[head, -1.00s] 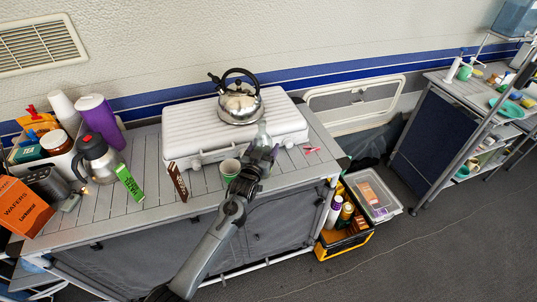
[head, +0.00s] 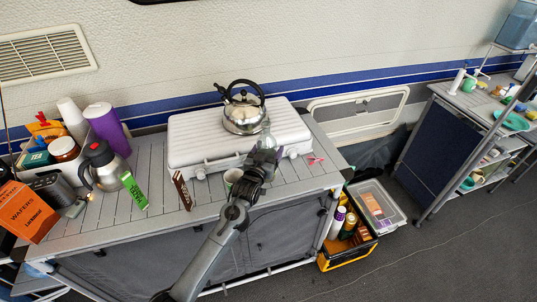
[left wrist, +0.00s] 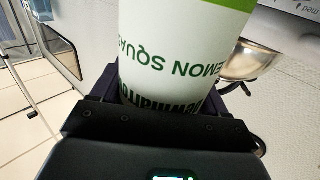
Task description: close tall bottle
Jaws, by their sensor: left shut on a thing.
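A clear-topped bottle (head: 265,137) stands out above my left gripper (head: 262,158) in the head view, in front of the white case and below the kettle. In the left wrist view its white label (left wrist: 185,50) with a green band and upside-down "LEMON SQUASH" lettering fills the space between the jaws. My left gripper is shut on this bottle. The bottle's base is hidden by the gripper and arm. Its top is small and see-through, so I cannot tell whether a cap is on it. My right gripper is not in view.
A steel kettle (head: 243,112) sits on the white case (head: 190,137). A small brown box (head: 182,190) and a green box (head: 134,190) stand left on the slatted counter (head: 155,160). A small pinkish-red item (head: 315,160) lies right.

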